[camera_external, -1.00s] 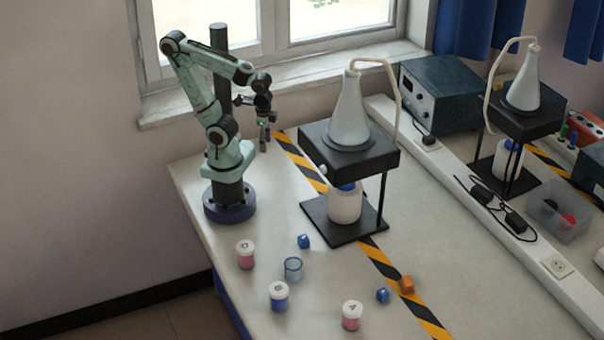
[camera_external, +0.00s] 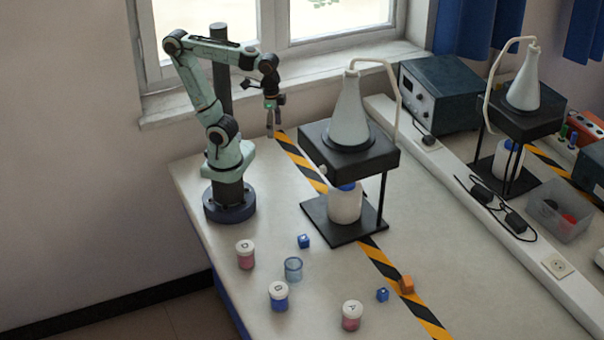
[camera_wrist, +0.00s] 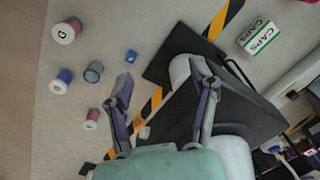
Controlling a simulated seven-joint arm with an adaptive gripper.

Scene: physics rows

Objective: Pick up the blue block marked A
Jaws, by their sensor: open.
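Two small blue blocks lie on the table in the external view: one block (camera_external: 303,241) near the front foot of the stand, the other block (camera_external: 382,295) beside the striped tape. Both carry a pale mark, too small to read, so I cannot tell which is A. One blue block (camera_wrist: 131,56) shows in the wrist view, ahead of the left finger. My gripper (camera_external: 272,124) is open and empty, pointing down high above the back of the table, well apart from both blocks. In the wrist view my gripper (camera_wrist: 165,82) has its fingers spread wide.
A clear blue cup (camera_external: 293,269) and lidded jars, including a blue jar (camera_external: 279,297) and a pink jar (camera_external: 352,315), stand near the front. An orange block (camera_external: 406,284) is right of one blue block. A black stand (camera_external: 350,160) with a flask rises beside my arm.

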